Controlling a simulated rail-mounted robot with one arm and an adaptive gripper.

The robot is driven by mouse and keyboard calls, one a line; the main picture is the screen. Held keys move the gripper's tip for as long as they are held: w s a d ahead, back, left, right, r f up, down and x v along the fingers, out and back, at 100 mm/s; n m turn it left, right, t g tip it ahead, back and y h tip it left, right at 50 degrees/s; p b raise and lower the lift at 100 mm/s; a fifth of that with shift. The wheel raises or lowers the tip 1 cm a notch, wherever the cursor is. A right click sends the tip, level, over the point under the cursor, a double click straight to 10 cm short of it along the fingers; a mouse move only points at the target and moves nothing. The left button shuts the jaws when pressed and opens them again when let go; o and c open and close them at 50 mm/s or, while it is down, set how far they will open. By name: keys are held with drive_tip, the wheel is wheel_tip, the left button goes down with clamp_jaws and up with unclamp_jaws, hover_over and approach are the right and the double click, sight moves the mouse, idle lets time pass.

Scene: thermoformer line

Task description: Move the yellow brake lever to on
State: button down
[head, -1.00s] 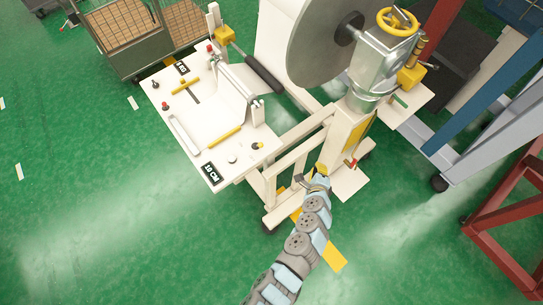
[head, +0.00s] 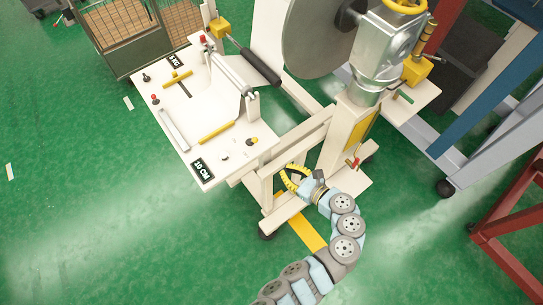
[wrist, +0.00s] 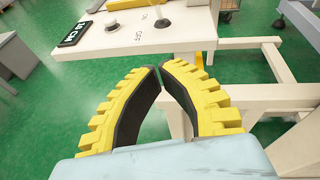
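The white panel table (head: 183,117) carries several yellow parts: a T-shaped handle (head: 178,77) by a dark slot, a long bar (head: 217,131), and a small yellow piece with a dark knob (head: 252,141) near the right corner. No part is readably named as the brake lever. My gripper (head: 285,171) is low beside the table's frame, apart from the panel parts. In the wrist view its yellow, black-padded fingers (wrist: 160,68) curve together, tips nearly meeting, with nothing between them.
The white frame beam (head: 290,145) and legs stand close to my gripper. A large grey disc (head: 318,40) and metal gearbox (head: 385,48) rise behind. A red frame (head: 510,205) stands at right. Green floor is open at left and front.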

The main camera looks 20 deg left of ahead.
sight(259, 153)
drive_tip(key=b+x, duration=0.1)
drive_tip(key=x, duration=0.9)
drive_tip(key=shift+a, duration=0.1)
drive_tip(key=shift+w+a+r, duration=0.35)
drive_tip(key=shift+a+r, duration=0.15)
drive_tip(key=shift+a, duration=0.2)
drive_tip(key=shift+w+a+r, duration=0.35)
drive_tip(key=shift+a+r, duration=0.15)
drive_tip(key=shift+a, duration=0.2)
drive_tip(key=shift+r+p, duration=0.2)
drive_tip(key=shift+p, duration=0.2)
